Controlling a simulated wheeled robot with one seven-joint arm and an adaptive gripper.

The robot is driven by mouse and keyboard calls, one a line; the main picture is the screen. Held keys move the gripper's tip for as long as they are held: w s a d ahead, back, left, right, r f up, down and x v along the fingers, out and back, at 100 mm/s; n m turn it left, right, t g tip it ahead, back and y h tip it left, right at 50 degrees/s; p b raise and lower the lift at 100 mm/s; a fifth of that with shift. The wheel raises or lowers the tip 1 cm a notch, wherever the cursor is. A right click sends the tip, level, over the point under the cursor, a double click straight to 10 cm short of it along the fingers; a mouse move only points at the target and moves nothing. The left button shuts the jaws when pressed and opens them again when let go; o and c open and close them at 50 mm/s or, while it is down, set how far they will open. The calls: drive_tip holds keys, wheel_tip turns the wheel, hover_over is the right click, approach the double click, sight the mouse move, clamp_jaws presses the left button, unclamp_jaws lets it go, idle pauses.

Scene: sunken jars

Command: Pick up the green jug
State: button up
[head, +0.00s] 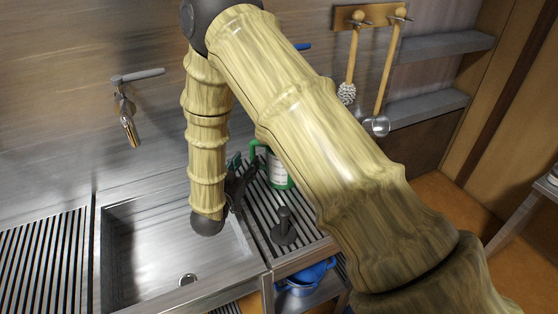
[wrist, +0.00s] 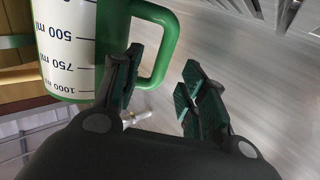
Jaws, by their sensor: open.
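The green jug (head: 277,172) stands on the slatted drainer right of the sink in the head view, partly hidden behind my arm. In the wrist view the jug (wrist: 72,45) fills the upper left, with a white panel of ml marks and a green handle (wrist: 166,45). My gripper (wrist: 162,62) is open. Its left finger overlaps the gap between the jug body and the handle, and its right finger is beyond the handle, so the handle appears between them. I cannot tell whether either finger touches it. In the head view my gripper (head: 242,178) is beside the jug, to its left.
The steel sink (head: 135,280) lies left of the drainer (head: 313,236). A dark knobbed object (head: 283,228) stands on the drainer in front of the jug. A tap (head: 128,120) is on the back wall. A brush (head: 347,92) and a ladle (head: 377,124) hang right. Blue cookware (head: 308,279) sits below.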

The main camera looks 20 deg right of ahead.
sight(251, 154)
drive_tip(key=shift+p+x, duration=1.25)
drive_tip(key=shift+x, duration=1.95)
drive_tip(key=shift+w+a, duration=0.1)
drive_tip(key=shift+c, duration=0.3)
clamp_jaws()
drive_tip(key=shift+r, duration=0.1)
